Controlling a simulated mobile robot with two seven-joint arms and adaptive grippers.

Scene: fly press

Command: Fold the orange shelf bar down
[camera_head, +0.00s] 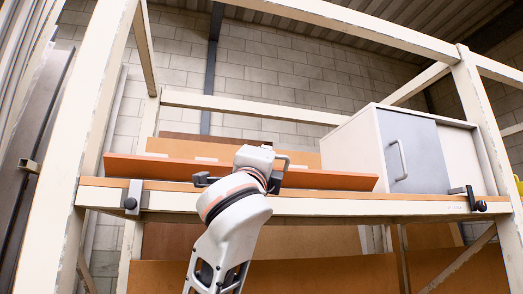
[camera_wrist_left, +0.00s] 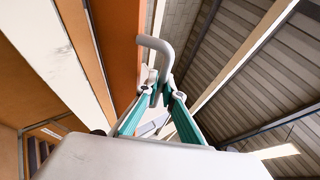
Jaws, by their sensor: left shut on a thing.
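The orange shelf bar (camera_head: 150,168) runs along the front of the shelf in the head view, just above the cream front beam. Its broad face shows, and it stands up from the beam at a tilt I cannot judge exactly. It also shows in the left wrist view as an orange strip (camera_wrist_left: 115,45). A grey bent handle (camera_wrist_left: 155,45) stands out from it. My left gripper (camera_wrist_left: 158,92), with green-sided fingers, is shut on this handle. In the head view my left wrist covers the middle of the bar and hides the fingers. My right gripper is not in view.
A white cabinet with a grey door (camera_head: 414,155) stands on the shelf at the right, close behind the bar's right end. Metal brackets with black knobs sit on the front beam at the left (camera_head: 133,197) and right (camera_head: 470,198). Cream frame posts (camera_head: 97,100) flank the shelf.

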